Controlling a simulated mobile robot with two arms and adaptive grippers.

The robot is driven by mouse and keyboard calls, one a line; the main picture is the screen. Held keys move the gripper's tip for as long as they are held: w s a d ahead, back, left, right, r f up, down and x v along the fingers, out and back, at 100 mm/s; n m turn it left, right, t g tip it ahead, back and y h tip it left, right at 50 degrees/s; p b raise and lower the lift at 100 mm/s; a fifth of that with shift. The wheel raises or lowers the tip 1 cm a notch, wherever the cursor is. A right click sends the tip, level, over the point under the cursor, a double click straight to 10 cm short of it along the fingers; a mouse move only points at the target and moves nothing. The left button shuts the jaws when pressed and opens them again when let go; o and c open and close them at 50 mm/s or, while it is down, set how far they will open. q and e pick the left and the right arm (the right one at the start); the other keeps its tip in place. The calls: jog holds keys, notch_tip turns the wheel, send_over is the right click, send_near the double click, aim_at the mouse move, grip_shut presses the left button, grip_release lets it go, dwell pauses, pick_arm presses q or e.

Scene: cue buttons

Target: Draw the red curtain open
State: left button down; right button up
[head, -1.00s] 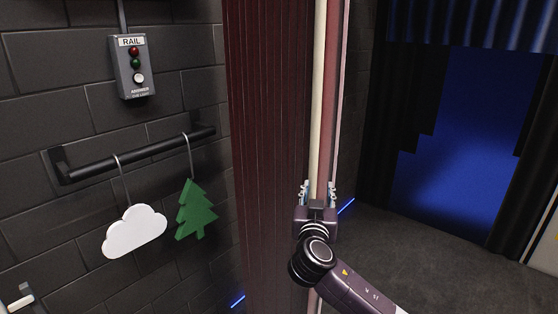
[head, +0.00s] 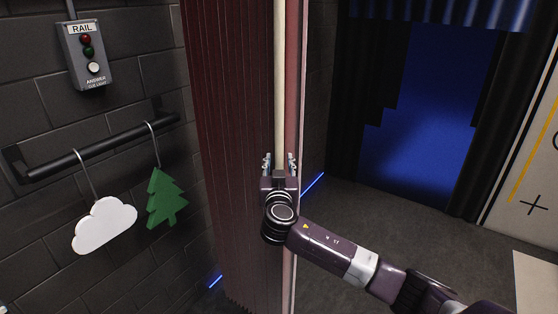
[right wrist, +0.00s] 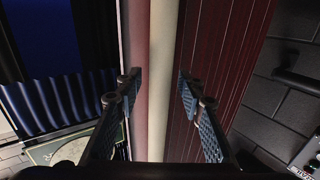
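The red curtain (head: 232,120) hangs in dark red folds in the middle of the head view. A cream upright strip (head: 280,80) runs along its right edge, with a pinkish strip (head: 293,80) beside it. My right gripper (head: 279,163) is at this edge, pointing up in the picture. Its fingers are spread, one on each side of the cream strip. In the right wrist view the open fingers (right wrist: 160,85) frame the cream strip (right wrist: 162,50), with the curtain (right wrist: 215,60) to the right. I cannot tell whether they touch the strip. My left gripper is out of view.
A rail box (head: 86,55) with lights and a button is on the brick wall at left. Below it a black bar (head: 100,145) carries a white cloud (head: 104,225) and a green tree (head: 165,198). A blue-lit opening (head: 430,120) lies at right, with clear floor before it.

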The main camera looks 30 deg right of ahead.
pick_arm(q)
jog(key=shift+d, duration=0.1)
pick_arm(e)
grip_shut()
dwell(0.3)
